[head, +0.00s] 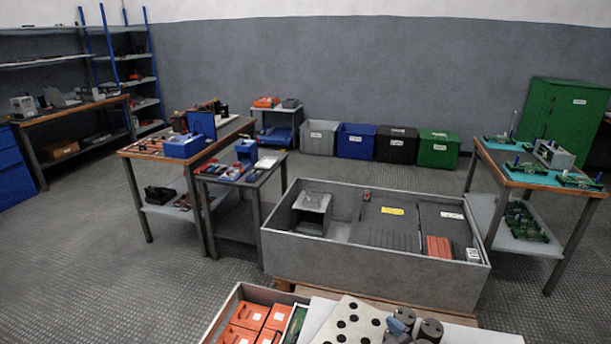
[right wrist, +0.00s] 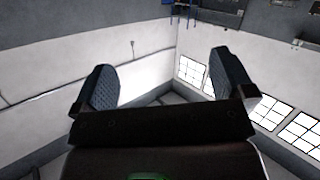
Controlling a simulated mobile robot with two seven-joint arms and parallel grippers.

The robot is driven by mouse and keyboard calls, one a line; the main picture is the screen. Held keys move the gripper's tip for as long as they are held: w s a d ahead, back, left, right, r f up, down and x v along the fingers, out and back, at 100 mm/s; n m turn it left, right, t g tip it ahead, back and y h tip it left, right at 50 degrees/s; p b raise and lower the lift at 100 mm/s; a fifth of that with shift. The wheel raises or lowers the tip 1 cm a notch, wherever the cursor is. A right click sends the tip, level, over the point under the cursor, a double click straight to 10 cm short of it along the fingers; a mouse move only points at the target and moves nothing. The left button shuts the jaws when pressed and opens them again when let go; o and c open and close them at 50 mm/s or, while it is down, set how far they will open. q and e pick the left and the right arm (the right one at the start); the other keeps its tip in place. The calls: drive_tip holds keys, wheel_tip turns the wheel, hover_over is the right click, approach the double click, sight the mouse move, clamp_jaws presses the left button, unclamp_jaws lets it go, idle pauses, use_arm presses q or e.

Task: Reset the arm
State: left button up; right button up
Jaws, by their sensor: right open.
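My right gripper (right wrist: 166,72) shows in the right wrist view, with its two grey textured finger pads spread wide apart. It is open, and nothing is between the fingers. Behind it are white walls meeting in a corner and bright windows, so the gripper points away from the worktables. My left gripper is not in view.
A large grey box (head: 355,268) stands ahead. In front of it are a crate of orange blocks (head: 250,318), a white plate with black holes (head: 350,322) and dark cylinders (head: 428,330). Tables stand left and right (head: 538,180). Floor at left (head: 90,270) is clear.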

drive_tip(key=s+d+f+m+g+h+p, duration=0.1)
drive_tip(key=s+d+f+m+h, duration=0.1)
drive_tip(key=s, duration=0.5)
drive_tip(key=s+d+f+m+g+h+p, duration=0.1)
drive_tip(key=s+d+f+m+h, duration=0.1)
drive_tip(key=s+d+f, duration=0.2)
drive_tip(key=s+d+f+m+h, duration=0.2)
drive_tip(key=s+d+f, duration=0.2)
drive_tip(key=s+d, duration=0.4)
drive_tip(key=s, duration=0.4)
drive_tip(key=shift+g+p, duration=0.4)
drive_tip(key=shift+d, duration=0.1)
